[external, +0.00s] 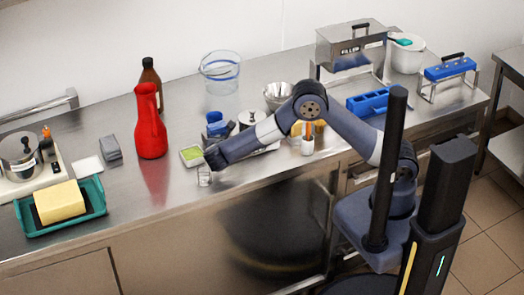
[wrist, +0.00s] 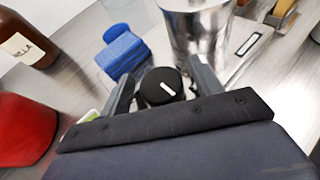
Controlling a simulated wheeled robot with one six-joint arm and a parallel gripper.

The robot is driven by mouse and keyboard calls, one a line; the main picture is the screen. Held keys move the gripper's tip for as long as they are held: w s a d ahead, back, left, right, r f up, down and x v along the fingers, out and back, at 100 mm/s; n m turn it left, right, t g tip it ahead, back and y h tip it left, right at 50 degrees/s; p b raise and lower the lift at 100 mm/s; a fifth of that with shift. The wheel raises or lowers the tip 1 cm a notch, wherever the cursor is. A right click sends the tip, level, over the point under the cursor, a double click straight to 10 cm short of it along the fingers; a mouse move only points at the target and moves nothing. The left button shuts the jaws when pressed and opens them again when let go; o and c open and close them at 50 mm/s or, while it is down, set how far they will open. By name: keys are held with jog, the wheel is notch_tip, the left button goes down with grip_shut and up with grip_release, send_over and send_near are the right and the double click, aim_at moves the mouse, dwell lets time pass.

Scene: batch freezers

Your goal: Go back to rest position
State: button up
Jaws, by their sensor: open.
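My gripper (external: 210,164) is at the end of the arm, which reaches out to the left, low over the front part of the steel counter. In the wrist view the two fingers of my gripper (wrist: 164,82) stand apart. A round black cap with a white mark (wrist: 158,88) shows between them; I cannot tell whether the fingers touch it. In the external view a small clear container (external: 204,178) stands just below the gripper's end, partly hidden by it.
Near the gripper are a green-topped tray (external: 192,155), a blue sponge (wrist: 122,52) and a metal container (wrist: 195,35). A red jug (external: 150,125) and a brown bottle (external: 150,78) stand to the left. The counter's front edge beneath the arm is clear.

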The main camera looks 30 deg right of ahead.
jog(key=n+t+y+b, duration=0.1)
jog(key=n+y, duration=0.2)
jog(key=n+t+y+b, duration=0.1)
jog(key=n+y, duration=0.2)
jog(key=shift+d+f+y+b, duration=0.1)
jog(key=shift+f+y+b, duration=0.05)
jog(key=shift+y+b, duration=0.25)
jog(key=n+y+b, duration=0.4)
jog(key=n+y, duration=0.1)
jog(key=shift+y, duration=0.3)
jog(key=v, duration=0.9)
jog(key=shift+s+r, duration=0.2)
jog(key=shift+r, duration=0.15)
jog(key=shift+o, duration=0.5)
jog(key=shift+g, duration=0.3)
